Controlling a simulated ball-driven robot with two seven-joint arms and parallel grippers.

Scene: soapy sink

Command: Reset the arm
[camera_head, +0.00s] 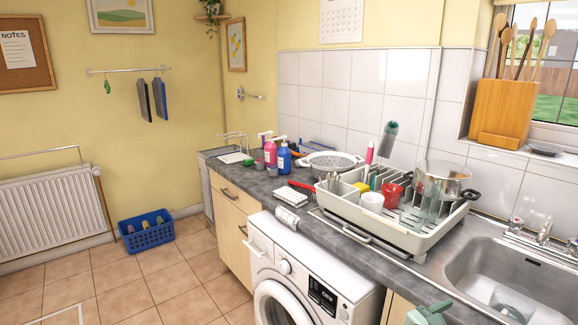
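Neither of my grippers shows in the head view, and no arm can be made out for sure. A pale green object (428,314) is cut off by the bottom edge in front of the counter; I cannot tell what it is. The sink (470,268) is at the right, with a clear, shiny item (512,302) partly visible in it.
A white dish rack (345,208) with dishes, a red mug (392,194) and a steel pot (440,184) stands left of the sink. A colander (330,163) and bottles (284,158) stand farther back. A washing machine (300,268) is below. The floor at left is mostly clear.

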